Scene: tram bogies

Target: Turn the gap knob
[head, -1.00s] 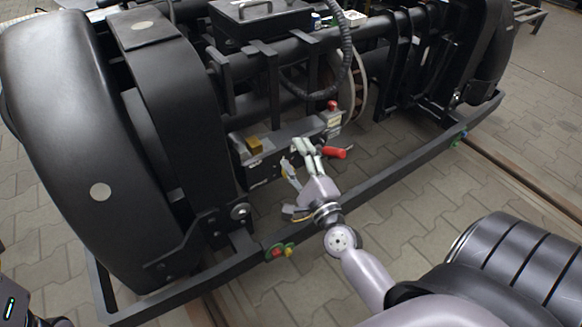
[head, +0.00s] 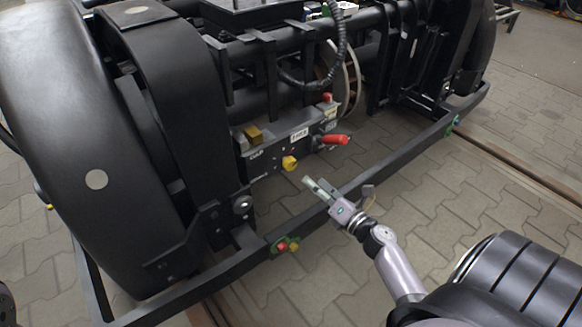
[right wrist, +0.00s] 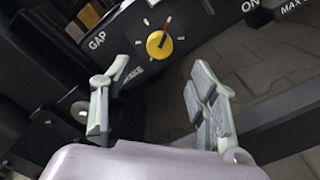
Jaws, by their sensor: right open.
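The gap knob (head: 289,163) is a yellow knob on the front of a grey and black control box (head: 268,160) under the bogie frame. In the right wrist view the knob (right wrist: 159,45) sits on a dark dial with white marks and one red mark, beside the word GAP. Its pointer slants up to the right. My right gripper (head: 314,186) is open and empty, in front of the knob and lower right of it, apart from it. In the right wrist view the knob shows beyond and between the two open fingers (right wrist: 158,85). My left gripper is not in view.
A red handle (head: 335,140) sticks out of the box right of the knob. A yellow block (head: 253,134) and a red button (head: 327,98) are on top. A low black rail (head: 375,185) with coloured buttons (head: 287,246) runs across the front. Paved floor lies beyond it.

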